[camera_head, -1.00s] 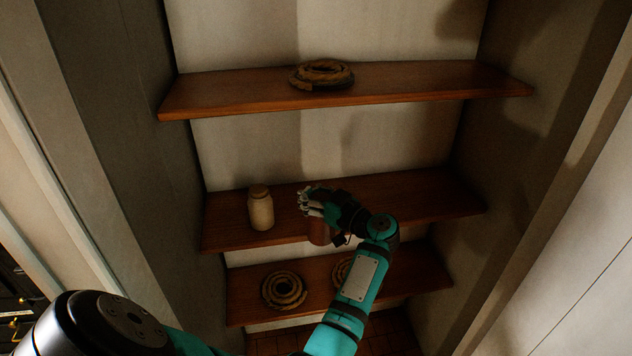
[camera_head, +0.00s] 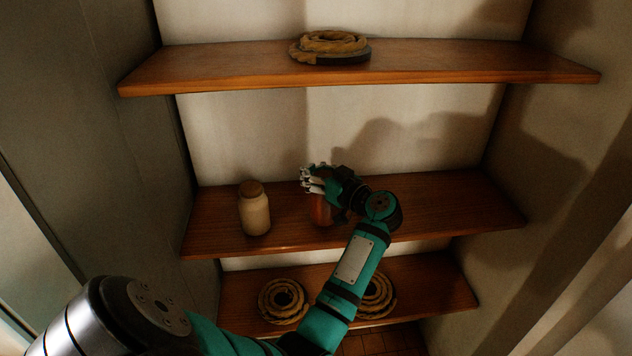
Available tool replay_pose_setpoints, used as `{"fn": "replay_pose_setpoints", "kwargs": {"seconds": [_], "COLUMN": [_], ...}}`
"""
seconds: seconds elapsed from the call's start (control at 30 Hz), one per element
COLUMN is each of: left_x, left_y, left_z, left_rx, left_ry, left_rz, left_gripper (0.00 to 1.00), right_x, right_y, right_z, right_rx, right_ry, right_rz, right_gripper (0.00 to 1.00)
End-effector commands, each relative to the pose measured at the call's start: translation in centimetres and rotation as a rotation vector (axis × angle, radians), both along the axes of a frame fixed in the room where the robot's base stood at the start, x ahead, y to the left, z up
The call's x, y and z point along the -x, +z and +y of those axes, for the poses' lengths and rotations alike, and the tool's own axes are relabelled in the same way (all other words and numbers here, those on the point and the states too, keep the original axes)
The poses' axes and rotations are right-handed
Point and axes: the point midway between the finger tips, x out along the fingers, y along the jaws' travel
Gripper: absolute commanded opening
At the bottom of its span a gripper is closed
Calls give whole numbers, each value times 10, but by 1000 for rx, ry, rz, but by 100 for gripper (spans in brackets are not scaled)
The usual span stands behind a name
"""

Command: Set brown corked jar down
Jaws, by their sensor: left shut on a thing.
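The brown corked jar (camera_head: 321,210) is a reddish-brown vessel at the middle shelf (camera_head: 430,212). My left gripper (camera_head: 318,181) is shut on it from above and hides its top. The jar's lower part shows below the fingers, over the shelf boards. I cannot tell whether its base touches the wood. My right gripper is not in view.
A cream jar with a brown lid (camera_head: 254,210) stands on the same shelf, left of my gripper. A rope coil (camera_head: 330,46) lies on the upper shelf. Two more coils (camera_head: 283,300) lie on the lower shelf. The middle shelf's right part is free.

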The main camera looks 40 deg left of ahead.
Motion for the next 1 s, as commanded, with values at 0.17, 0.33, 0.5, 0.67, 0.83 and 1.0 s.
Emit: {"fn": "replay_pose_setpoints", "kwargs": {"seconds": [0.17,0.33,0.5,0.67,0.83,1.0], "left_x": [4,4,4,4,4,4], "left_y": [-11,-9,-12,-15,-15,-15], "left_z": [3,3,3,3,3,3], "left_rx": [-4,-3,-2,0,0,0], "left_ry": [0,0,0,0,0,0], "left_rz": [-4,-4,-2,-1,-1,-1], "left_gripper": [0,0,0,32,54,74], "right_x": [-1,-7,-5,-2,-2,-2], "right_y": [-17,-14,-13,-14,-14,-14], "right_z": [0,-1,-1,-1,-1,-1], "right_rx": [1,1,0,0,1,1], "right_ry": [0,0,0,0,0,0], "right_rz": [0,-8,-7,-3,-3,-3], "right_gripper": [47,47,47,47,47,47]}}
